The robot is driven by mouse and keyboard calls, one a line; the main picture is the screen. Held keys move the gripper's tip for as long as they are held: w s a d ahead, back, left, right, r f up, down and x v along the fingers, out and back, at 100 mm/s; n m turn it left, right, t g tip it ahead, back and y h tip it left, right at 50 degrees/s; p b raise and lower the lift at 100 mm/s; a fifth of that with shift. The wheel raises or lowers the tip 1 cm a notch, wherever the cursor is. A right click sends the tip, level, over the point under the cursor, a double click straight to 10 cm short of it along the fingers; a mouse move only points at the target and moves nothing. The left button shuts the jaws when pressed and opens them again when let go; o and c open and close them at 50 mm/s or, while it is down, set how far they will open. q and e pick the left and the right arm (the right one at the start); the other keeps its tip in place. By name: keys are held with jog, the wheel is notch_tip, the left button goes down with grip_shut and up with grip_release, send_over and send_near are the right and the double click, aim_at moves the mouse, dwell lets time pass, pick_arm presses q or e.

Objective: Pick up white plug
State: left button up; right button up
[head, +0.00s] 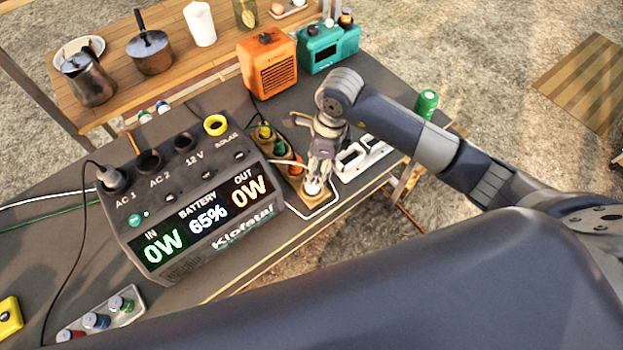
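The white plug (312,187) is at the near end of a brown power strip (292,181) on the dark table. A white cable runs close by it. My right gripper (315,178) comes down from above with its fingers at the plug, partly covering it. I cannot tell whether the fingers are closed on it or only around it. My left gripper is not in view.
A large power station (195,200) stands left of the strip. Several coloured plugs sit farther along the strip. A white device (362,157) lies right of my gripper. An orange heater (267,65), a teal radio (328,46) and a green can (426,103) stand behind.

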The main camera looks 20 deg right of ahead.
jog(key=shift+a+f, duration=0.1)
jog(key=shift+f, duration=0.8)
jog(key=f+p, duration=0.1)
jog(key=f, duration=0.1)
jog(key=a+f+p, duration=0.1)
jog(key=f, duration=0.1)
jog(key=shift+s, duration=0.1)
jog(key=shift+f, duration=0.65)
jog(key=shift+c, duration=1.1)
jog(key=c, duration=0.9)
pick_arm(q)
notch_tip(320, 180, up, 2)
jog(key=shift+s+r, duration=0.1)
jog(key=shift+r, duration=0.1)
pick_arm(e)
jog(key=shift+c, duration=0.2)
